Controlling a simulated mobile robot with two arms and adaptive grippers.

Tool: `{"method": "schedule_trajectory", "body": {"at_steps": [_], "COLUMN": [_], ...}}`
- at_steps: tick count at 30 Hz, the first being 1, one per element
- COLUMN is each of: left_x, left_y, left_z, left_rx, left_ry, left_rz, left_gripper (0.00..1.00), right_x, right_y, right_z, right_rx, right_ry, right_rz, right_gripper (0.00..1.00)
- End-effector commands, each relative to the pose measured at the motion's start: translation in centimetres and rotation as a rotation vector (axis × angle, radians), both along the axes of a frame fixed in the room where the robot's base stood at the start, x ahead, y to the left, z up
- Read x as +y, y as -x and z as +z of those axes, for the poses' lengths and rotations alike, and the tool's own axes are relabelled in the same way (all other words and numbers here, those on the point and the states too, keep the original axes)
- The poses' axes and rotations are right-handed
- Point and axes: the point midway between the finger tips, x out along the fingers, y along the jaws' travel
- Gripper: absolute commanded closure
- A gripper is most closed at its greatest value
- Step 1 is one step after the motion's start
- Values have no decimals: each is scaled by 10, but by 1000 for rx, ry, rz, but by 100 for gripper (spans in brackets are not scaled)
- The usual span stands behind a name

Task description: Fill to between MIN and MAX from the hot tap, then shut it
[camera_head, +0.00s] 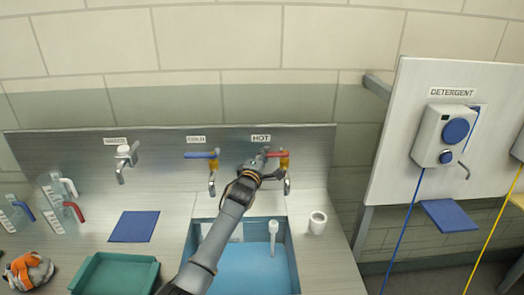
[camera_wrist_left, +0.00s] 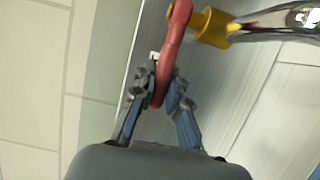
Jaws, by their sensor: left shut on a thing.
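The hot tap (camera_head: 287,184) is on the steel back panel under the HOT label (camera_head: 261,138), at the right of three taps. Its red lever (camera_head: 277,154) points left from a yellow collar. My left gripper (camera_head: 261,162) is at the lever's free end. In the left wrist view, the left gripper (camera_wrist_left: 158,92) is shut on the red lever (camera_wrist_left: 172,55), one finger on each side. The blue sink basin (camera_head: 250,268) lies below the tap; my arm hides part of it. I cannot make out running water, a water level or MIN and MAX marks. My right gripper is not in view.
The cold tap (camera_head: 212,180) with a blue lever is just left. Clear jugs (camera_head: 55,192) with coloured handles stand far left. A white standpipe (camera_head: 273,238) is in the basin, and a white cup (camera_head: 317,222) is right of it. A green tray (camera_head: 114,275) is front left.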

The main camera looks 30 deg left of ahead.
Motion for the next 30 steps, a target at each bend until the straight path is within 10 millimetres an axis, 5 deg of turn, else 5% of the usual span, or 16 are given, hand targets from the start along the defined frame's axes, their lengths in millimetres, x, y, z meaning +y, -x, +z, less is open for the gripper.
{"method": "schedule_trajectory", "body": {"at_steps": [5, 11, 19, 20, 23, 30], "left_x": [6, 7, 8, 8, 8, 8], "left_y": [-1, -2, -2, -2, -2, -2], "left_z": [2, 1, 1, 2, 1, 0], "left_rx": [2, 0, -1, -1, -1, 0], "left_ry": [-3, 0, 0, 0, 0, 1], "left_rz": [-37, -59, -59, -59, -59, -58], "left_gripper": [100, 100, 100, 82, 62, 62], "right_x": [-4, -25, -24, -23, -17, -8], "right_y": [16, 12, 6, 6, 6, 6], "right_z": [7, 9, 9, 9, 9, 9], "right_rx": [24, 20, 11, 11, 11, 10], "right_ry": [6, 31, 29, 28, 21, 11], "right_rz": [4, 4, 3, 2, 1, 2], "right_gripper": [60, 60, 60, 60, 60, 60]}}
